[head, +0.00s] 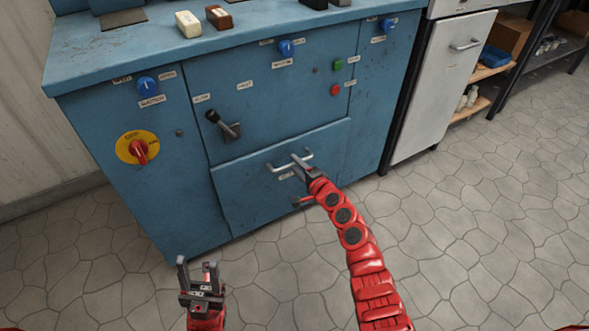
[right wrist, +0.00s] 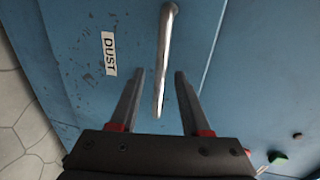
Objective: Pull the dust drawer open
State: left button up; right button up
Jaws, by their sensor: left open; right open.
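The dust drawer (head: 245,197) is the lower blue panel of the machine, and its front looks flush with the cabinet. Its silver bar handle (head: 282,167) runs across the upper part of the drawer. My right gripper (head: 300,164) is open at the handle. In the right wrist view the handle (right wrist: 165,65) runs between the two spread fingers (right wrist: 158,85), beside a label reading DUST (right wrist: 109,53). I cannot tell whether a finger touches the bar. My left gripper (head: 196,268) is open and empty, low over the floor in front of the machine.
Above the drawer are a black lever (head: 225,125), a green button (head: 338,64) and a red button (head: 335,90). A red and yellow switch (head: 138,149) is at the left. A white cabinet (head: 445,85) and shelves stand at the right. The tiled floor (head: 480,230) in front is clear.

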jog(key=shift+b+x, duration=0.3)
jog(key=shift+x, duration=0.6)
grip_shut()
dwell(0.9)
